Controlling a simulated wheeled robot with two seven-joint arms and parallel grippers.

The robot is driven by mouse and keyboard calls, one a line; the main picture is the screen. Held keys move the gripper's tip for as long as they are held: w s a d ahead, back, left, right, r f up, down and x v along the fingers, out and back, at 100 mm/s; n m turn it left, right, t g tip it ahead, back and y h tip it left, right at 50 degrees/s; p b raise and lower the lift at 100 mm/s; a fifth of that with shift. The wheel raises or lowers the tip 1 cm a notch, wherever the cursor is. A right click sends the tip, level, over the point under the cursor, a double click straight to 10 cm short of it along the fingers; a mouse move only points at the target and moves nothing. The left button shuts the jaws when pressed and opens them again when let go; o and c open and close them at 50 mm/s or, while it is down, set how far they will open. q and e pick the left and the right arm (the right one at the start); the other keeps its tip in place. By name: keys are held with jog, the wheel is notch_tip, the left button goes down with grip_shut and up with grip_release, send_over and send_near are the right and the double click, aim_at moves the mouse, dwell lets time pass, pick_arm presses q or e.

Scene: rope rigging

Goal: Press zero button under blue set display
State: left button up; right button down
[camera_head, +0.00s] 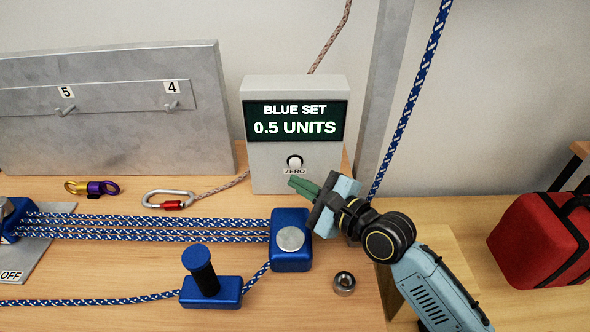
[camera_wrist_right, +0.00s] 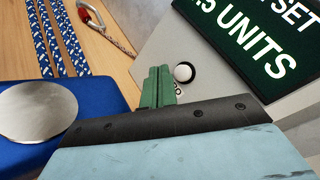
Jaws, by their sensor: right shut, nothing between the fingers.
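The grey display box (camera_head: 296,182) stands at the back middle of the table, with a dark screen (camera_head: 295,121) reading "BLUE SET 0.5 UNITS". The round white zero button (camera_head: 295,162) sits below the screen, above a "ZERO" label. It also shows in the right wrist view (camera_wrist_right: 184,73). My right gripper (camera_head: 291,180) is shut and empty, its green fingertips just below and in front of the button. In the right wrist view the fingers (camera_wrist_right: 158,72) are just left of the button; I cannot tell whether they touch the box. My left gripper is out of view.
A blue pulley block (camera_head: 290,258) with several blue ropes lies left of my right gripper, and a blue cleat with a black post (camera_head: 206,279) is in front.

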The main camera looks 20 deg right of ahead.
aim_at(295, 163)
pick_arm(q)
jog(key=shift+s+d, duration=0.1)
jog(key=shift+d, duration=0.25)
pick_arm(e)
jog(key=shift+w+d+r, duration=0.1)
jog(key=shift+w+d, duration=0.15)
jog(key=shift+w, duration=0.55)
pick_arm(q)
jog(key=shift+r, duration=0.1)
pick_arm(e)
jog(key=shift+w, duration=0.1)
dwell(1.0)
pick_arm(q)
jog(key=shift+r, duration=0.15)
pick_arm(e)
jog(key=shift+w+d, duration=0.1)
jog(key=shift+w, duration=0.2)
